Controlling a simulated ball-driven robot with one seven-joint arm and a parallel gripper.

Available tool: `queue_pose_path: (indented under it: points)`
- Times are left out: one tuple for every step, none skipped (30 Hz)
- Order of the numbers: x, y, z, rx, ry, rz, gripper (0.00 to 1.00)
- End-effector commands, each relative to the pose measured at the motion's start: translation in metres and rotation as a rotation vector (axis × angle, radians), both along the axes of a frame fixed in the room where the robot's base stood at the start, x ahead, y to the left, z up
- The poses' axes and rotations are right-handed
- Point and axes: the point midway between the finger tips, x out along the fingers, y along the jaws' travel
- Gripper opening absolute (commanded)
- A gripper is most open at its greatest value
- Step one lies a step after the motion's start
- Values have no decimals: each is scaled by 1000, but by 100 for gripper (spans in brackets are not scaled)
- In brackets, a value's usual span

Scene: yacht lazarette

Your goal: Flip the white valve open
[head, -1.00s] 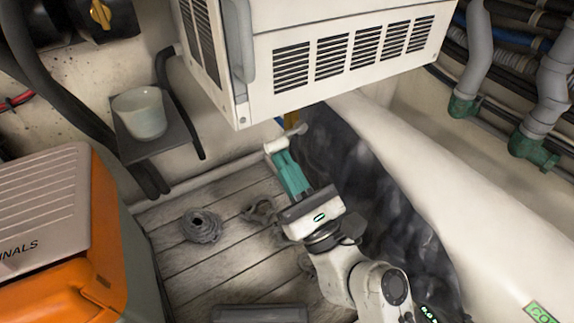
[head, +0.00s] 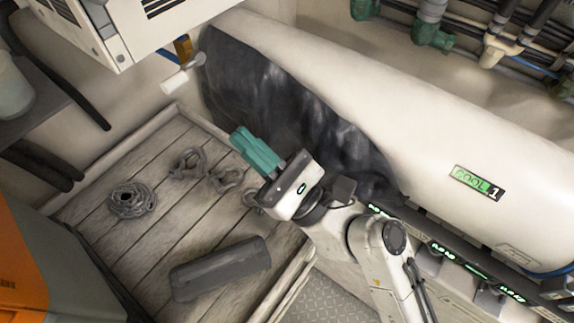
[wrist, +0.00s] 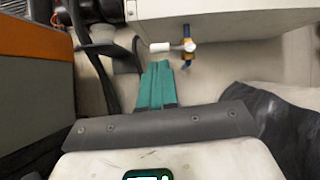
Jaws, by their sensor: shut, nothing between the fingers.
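The white valve handle (head: 181,80) sticks out sideways below the white vented box, beside a brass fitting (head: 183,48) with a blue pipe. It also shows in the wrist view (wrist: 160,47), lying roughly level, with its hub on the brass and blue pipe (wrist: 187,55). My gripper (head: 240,136) has teal fingers pressed together, with nothing between them. It hangs over the slatted floor, to the right of and nearer than the valve, apart from it. In the wrist view the fingertips (wrist: 155,66) show just below the handle.
The white vented box (head: 125,25) overhangs the valve. A long white tank (head: 400,110) with a dark cover (head: 290,95) lies on the right. Rope coils (head: 131,200) and a dark grey block (head: 220,268) lie on the slatted floor. An orange case (head: 20,270) stands at left.

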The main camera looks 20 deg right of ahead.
Motion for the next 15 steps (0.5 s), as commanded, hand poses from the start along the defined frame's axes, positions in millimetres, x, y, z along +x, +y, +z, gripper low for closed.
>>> queue_pose_path:
  points:
    - [-9,-7,-3,0,3,-3,0]
    - [-14,-11,-3,0,2,-3,0]
    - [-20,-15,-3,0,2,-2,0]
    - [-25,-19,-2,0,2,-2,0]
    - [-29,-22,-2,0,2,-3,0]
    - [-33,-26,-2,0,2,-3,0]
    - [-37,-28,-2,0,1,-2,0]
    - [-39,-30,-2,1,2,0,0]
    - [-43,-33,-2,1,2,-1,0]
    - [-45,-34,-1,1,2,-1,0]
    - [-47,-36,-1,1,1,-2,0]
    - [-49,-37,-1,1,1,0,0]
    - [-50,-38,-1,1,1,0,0]
    - [-50,-38,0,1,1,1,0]
    - [-51,-39,0,1,1,1,0]
